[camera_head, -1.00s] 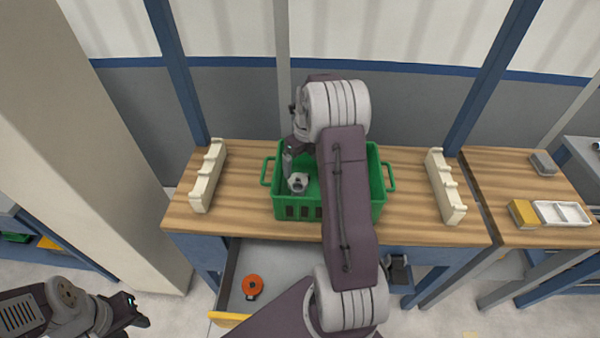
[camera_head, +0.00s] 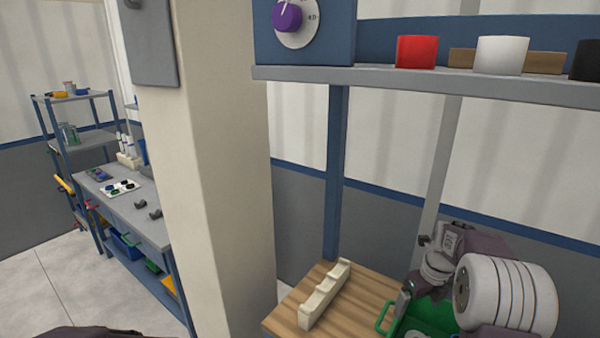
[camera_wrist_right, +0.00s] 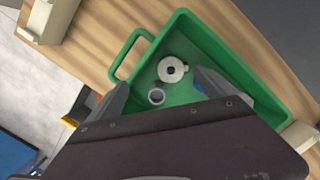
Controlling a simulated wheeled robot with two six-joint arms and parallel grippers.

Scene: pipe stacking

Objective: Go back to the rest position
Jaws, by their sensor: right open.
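My right gripper (camera_wrist_right: 162,88) is open over the green crate (camera_wrist_right: 190,28). In the right wrist view its two dark fingers are spread apart with nothing between them in their grip. A pale grey ring-shaped pipe piece (camera_wrist_right: 172,69) lies in the crate, with a smaller round grey piece (camera_wrist_right: 156,96) beside it. In the head view my right arm partly hides the crate (camera_head: 384,318) at the lower right. My left gripper is not in view.
A cream notched rack (camera_head: 325,293) stands on the wooden table (camera_head: 285,318). Above is a shelf (camera_head: 365,76) with red (camera_head: 417,52) and white (camera_head: 502,55) cylinders. A thick beige pillar (camera_head: 225,170) stands left of the table. A farther workbench (camera_head: 135,215) holds small parts.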

